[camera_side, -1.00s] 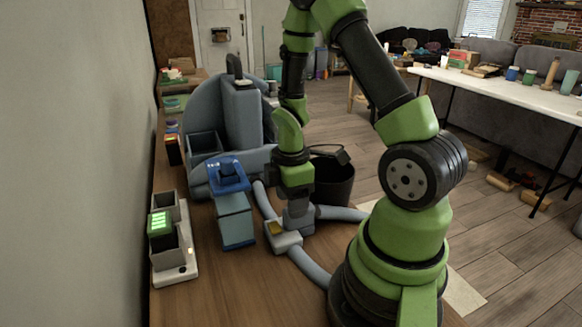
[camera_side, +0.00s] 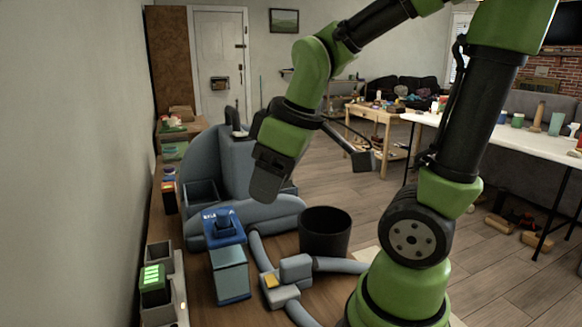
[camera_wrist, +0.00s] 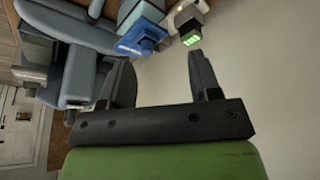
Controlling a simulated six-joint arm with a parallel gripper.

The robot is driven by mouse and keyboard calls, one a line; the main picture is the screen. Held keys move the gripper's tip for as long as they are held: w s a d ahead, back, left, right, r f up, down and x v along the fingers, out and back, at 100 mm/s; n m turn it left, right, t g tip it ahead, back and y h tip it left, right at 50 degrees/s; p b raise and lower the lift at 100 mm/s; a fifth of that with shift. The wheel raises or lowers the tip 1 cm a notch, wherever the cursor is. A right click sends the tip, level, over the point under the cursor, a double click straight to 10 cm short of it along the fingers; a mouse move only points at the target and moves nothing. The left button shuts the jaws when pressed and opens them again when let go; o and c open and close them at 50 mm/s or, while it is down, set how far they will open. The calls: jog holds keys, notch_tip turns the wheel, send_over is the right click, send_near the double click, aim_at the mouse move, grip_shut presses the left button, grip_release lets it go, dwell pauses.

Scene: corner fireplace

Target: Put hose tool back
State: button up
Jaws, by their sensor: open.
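A grey hose fitting (camera_side: 278,287) with a yellow patch and an upright grey block lies on the wooden bench, joined to grey-blue hose (camera_side: 336,264). I cannot tell which part is the hose tool. A large blue-grey machine (camera_side: 205,165) with a rounded body stands behind it. My gripper (camera_side: 268,188) hangs in front of the machine, above the fitting and clear of it. In the wrist view my gripper (camera_wrist: 160,62) has its two fingers spread, with nothing between them. The fitting is not clear in the wrist view.
A blue-topped teal box (camera_side: 229,277) stands left of the fitting; its blue top shows in the wrist view (camera_wrist: 143,40). A charger (camera_side: 179,308) with a green-lit battery (camera_side: 152,279) is by the wall. A black bin (camera_side: 325,234) stands behind the hose.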

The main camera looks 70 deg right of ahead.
jog(key=s+a+r+m+t+y, duration=0.1)
jog(key=s+a+r+m+t, duration=0.2)
jog(key=s+a+r+m, duration=0.1)
jog(key=shift+s+a+r+m+y, duration=0.25)
jog(key=shift+s+a+m+y, duration=0.2)
jog(key=shift+a+m, duration=0.25)
